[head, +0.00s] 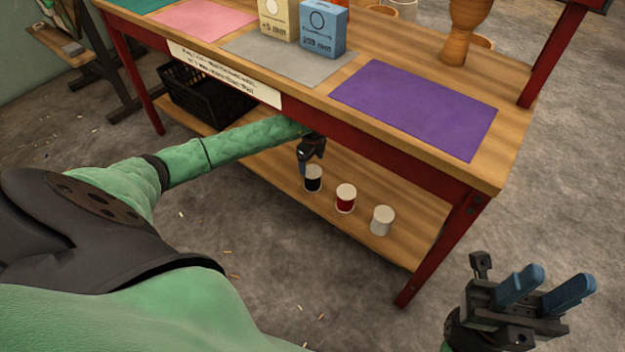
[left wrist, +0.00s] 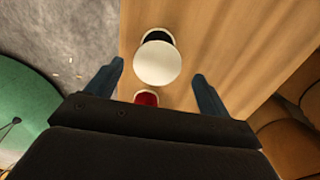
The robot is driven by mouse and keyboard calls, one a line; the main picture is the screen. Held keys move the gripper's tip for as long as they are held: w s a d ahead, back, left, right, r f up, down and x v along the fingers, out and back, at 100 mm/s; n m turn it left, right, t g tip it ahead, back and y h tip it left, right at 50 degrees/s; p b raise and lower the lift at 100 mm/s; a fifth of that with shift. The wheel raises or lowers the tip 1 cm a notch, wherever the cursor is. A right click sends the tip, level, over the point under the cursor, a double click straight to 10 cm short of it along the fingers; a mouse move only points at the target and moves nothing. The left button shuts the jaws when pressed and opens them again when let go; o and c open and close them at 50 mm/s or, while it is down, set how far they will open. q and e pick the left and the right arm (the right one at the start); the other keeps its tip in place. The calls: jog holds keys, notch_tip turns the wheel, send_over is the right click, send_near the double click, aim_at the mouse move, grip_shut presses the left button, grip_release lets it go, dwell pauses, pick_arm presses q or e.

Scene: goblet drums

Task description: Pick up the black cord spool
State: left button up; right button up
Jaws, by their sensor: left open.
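The black cord spool (head: 313,183), with pale end discs, stands upright on the lower shelf (head: 290,194) of the bench. My left gripper (head: 308,160) is just above it, under the bench top, open and empty. In the left wrist view the spool's round white top (left wrist: 158,64) lies between the two fingers of my left gripper (left wrist: 159,72), with the dark cord (left wrist: 157,36) showing beyond it. I cannot tell how far below the fingertips it is. My right gripper (head: 560,277) is open and empty, away from the bench at the lower right.
A red spool (head: 346,198) and a white spool (head: 382,221) stand to the right on the same shelf. A black crate (head: 208,97) is at the shelf's left. The bench's red front rail (head: 375,150) overhangs the spools. A red leg (head: 432,250) stands at the right front.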

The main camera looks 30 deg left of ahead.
aim_at(312, 171)
pick_arm(q)
jog(key=shift+s+d+f+b, duration=0.15)
jog(key=shift+f+b, duration=0.2)
jog(key=shift+f, duration=1)
jog(key=shift+d+f+b, duration=0.1)
jog(key=shift+f+b, duration=0.2)
jog(key=shift+f, duration=1)
jog(key=shift+c, duration=0.4)
jog(key=c, duration=0.9)
jog(key=shift+r, duration=0.1)
jog(key=shift+c, duration=0.2)
